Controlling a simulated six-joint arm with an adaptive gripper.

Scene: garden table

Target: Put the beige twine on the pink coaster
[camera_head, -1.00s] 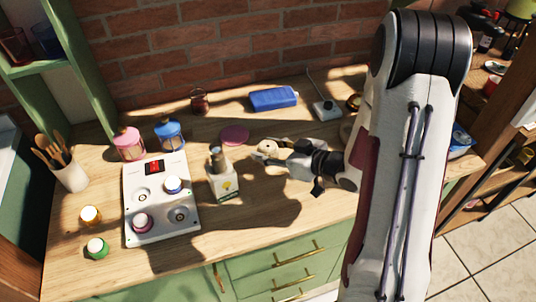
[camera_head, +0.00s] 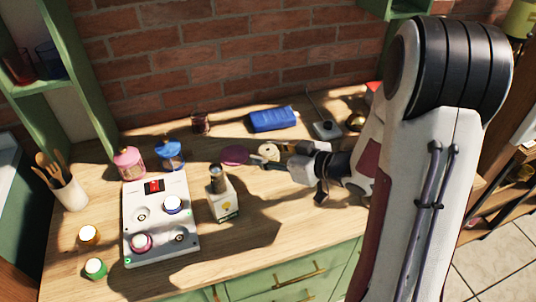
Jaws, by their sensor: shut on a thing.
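The beige twine (camera_head: 269,151) is a small round roll held at the tips of my gripper (camera_head: 266,158). My gripper is shut on it and reaches in from the right. The pink coaster (camera_head: 235,155) is a flat round disc on the wooden table, just left of the twine. In this view the twine lies to the right of the coaster, close to its right edge. I cannot tell how high the twine is above the table. The coaster's top looks bare.
A bottle in a light box (camera_head: 222,198) stands in front of the coaster. A blue case (camera_head: 273,120) lies behind. Left are a white panel with knobs (camera_head: 161,222), a blue lantern (camera_head: 169,154) and a pink lantern (camera_head: 130,162). A dark red lantern (camera_head: 201,123) stands near the wall.

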